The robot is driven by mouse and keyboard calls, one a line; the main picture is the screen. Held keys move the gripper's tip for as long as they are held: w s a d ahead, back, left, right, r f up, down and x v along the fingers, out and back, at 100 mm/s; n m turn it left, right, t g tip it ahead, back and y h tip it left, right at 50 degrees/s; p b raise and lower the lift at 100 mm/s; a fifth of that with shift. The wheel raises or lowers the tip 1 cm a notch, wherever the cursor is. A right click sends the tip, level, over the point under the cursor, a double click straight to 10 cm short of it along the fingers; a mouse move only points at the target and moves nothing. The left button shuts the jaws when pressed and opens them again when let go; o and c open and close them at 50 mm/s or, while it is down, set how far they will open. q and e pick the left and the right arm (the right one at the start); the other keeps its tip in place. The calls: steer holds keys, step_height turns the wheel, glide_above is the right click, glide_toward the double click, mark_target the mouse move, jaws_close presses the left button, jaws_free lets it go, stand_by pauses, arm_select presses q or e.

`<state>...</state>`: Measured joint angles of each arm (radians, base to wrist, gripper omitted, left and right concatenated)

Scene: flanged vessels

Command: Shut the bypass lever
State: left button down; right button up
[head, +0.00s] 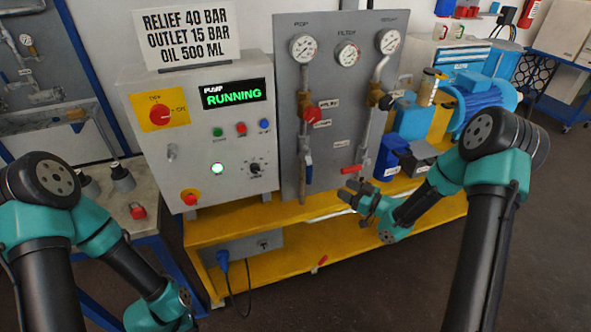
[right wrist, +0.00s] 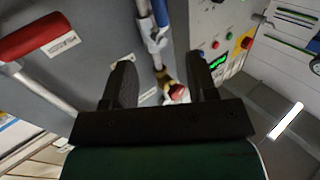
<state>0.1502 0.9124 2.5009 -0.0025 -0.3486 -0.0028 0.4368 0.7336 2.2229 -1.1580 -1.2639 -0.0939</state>
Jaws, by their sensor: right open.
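The grey valve panel (head: 335,85) carries two pipes with levers; the small labels are too blurred to tell which lever is the bypass. A red lever (head: 352,170) sticks out sideways to the left at the foot of the right pipe; it is large at the upper left of the right wrist view (right wrist: 35,36). A blue lever (head: 308,173) points down along the left pipe; it also shows in the right wrist view (right wrist: 160,14). My right gripper (head: 346,191) is open and empty, just below the red lever and apart from it. My left gripper is out of view; only its arm shows.
A red round knob (head: 312,113) sits on the left pipe. The grey control box (head: 215,140) with a green RUNNING display stands to the left. A blue motor (head: 485,100) and a blue canister (head: 391,157) stand to the right.

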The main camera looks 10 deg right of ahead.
mark_target(309, 168)
steer(key=shift+w, duration=0.1)
stand_by(0.3)
steer(key=x, duration=1.7)
steer(key=shift+a, duration=0.2)
steer(key=shift+c, duration=0.5)
jaws_close()
